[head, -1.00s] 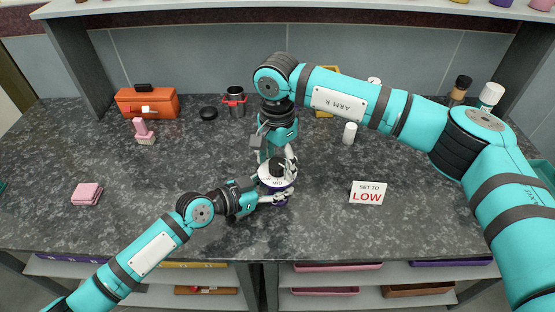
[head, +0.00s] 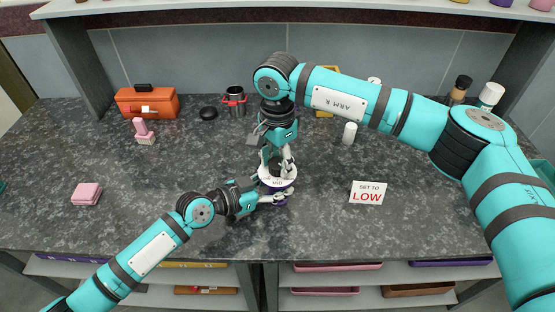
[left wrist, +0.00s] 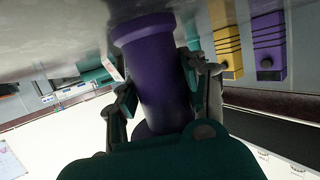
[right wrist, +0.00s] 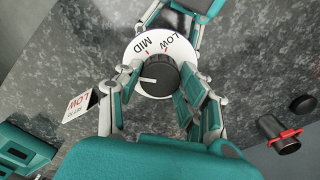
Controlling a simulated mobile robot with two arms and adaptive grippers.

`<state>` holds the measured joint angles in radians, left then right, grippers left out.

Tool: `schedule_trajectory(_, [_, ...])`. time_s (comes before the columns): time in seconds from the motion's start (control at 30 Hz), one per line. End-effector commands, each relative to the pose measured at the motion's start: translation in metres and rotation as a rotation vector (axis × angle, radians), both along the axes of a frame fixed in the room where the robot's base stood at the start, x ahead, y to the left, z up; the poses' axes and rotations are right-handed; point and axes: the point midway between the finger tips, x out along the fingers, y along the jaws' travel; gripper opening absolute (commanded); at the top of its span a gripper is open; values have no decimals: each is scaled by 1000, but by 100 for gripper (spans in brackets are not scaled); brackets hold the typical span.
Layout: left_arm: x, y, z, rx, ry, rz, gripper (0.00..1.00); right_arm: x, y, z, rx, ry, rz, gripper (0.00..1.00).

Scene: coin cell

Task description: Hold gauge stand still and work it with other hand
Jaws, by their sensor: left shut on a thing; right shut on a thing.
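The gauge stand has a purple post (left wrist: 160,75), a white dial (head: 272,183) marked LOW and MID, and a black knob (right wrist: 160,78) with a white pointer line. In the right wrist view the pointer points left, off the red LOW and MID ticks. My left gripper (head: 276,199) is shut on the purple post, below the dial. My right gripper (head: 279,171) comes from above and is shut on the knob, one finger each side. A sign (head: 367,193) reading SET TO LOW stands to the right. The fingers hide part of the dial.
An orange toolbox (head: 147,103), a pink brush (head: 145,137), a black disc (head: 208,113) and a grey cup (head: 235,104) stand at the back left. Stacked pink pads (head: 87,194) lie left. A white cylinder (head: 349,133) stands behind the sign. The counter around the stand is clear.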

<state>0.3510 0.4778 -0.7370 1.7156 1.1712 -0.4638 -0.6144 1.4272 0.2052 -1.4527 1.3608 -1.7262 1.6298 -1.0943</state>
Motion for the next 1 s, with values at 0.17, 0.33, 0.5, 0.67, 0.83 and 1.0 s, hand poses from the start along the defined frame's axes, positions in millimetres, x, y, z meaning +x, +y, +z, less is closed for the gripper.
schedule_trajectory(0.17, [0, 0, 0, 0, 1, 0, 1, 0, 0, 0, 1, 0, -123, 7])
schedule_trajectory(0.33, [0, 0, 0, 0, 1, 0, 1, 0, 0, 0, 0, 1, -279, 7])
schedule_trajectory(0.5, [0, 0, 0, 0, 1, 0, 1, 0, 0, 0, -1, 0, -441, 7])
schedule_trajectory(0.67, [0, 0, -1, 0, 1, 0, 1, 0, 0, 0, 0, -1, -592, 7])
schedule_trajectory(0.83, [0, 0, -1, 0, 1, 0, 1, 0, 0, 1, 0, -2, -754, 7])
schedule_trajectory(1.0, [0, 0, -1, 0, 1, 0, 1, 0, 0, 1, 1, -1, -916, 7])
